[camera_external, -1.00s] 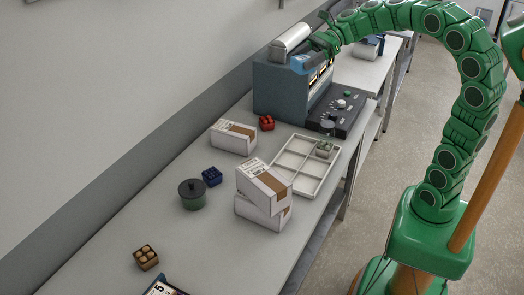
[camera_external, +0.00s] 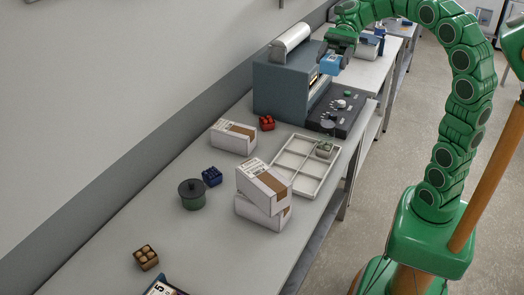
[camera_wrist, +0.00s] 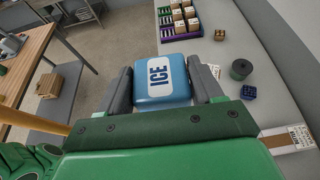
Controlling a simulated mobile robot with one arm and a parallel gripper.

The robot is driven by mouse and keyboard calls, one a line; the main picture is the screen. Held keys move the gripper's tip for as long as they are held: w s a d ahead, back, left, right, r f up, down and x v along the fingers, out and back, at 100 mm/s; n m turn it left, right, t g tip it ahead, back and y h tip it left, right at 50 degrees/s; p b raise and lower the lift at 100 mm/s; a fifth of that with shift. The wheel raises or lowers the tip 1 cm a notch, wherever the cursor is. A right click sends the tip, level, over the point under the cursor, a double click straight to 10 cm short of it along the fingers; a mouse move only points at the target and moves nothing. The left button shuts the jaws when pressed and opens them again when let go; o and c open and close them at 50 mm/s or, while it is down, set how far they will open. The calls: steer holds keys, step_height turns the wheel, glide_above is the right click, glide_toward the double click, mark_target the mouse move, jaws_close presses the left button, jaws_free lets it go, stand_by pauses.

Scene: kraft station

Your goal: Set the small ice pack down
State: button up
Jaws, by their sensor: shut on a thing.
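The small ice pack (camera_wrist: 160,78) is a blue block with a white label reading ICE. My gripper (camera_wrist: 162,88) is shut on it, with one dark finger on each side, in the wrist view. In the external view my gripper (camera_external: 336,54) holds the ice pack (camera_external: 331,65) in the air, in front of the upper right part of the blue-grey machine. The ice pack looks clear of the table there.
The blue-grey machine (camera_external: 275,92) with a roll on top stands at the back of the table. A white divided tray (camera_external: 291,163), stacked white boxes (camera_external: 262,181), a dark green pot (camera_external: 192,196) and small crates stand nearby. Bare table (camera_external: 235,240) shows at the front.

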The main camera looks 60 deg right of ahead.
step_height(320, 180, down, 32)
steer(key=r, duration=0.1)
steer(key=shift+w+a+f, duration=0.4)
steer(key=shift+w+f, duration=1.3)
steer(key=shift+w, duration=0.55)
steer(key=shift+w+a+f, duration=0.4)
steer(key=shift+w+f, duration=1.25)
steer(key=shift+w, duration=0.6)
steer(key=shift+w+a+f, duration=0.4)
steer(key=shift+w+f, duration=1.3)
steer(key=shift+w, duration=0.55)
steer(key=shift+w+f, duration=0.2)
steer(key=shift+f, duration=1.65)
steer(key=shift+f, duration=0.1)
steer(key=o, duration=1.1)
steer(key=shift+o, duration=0.2)
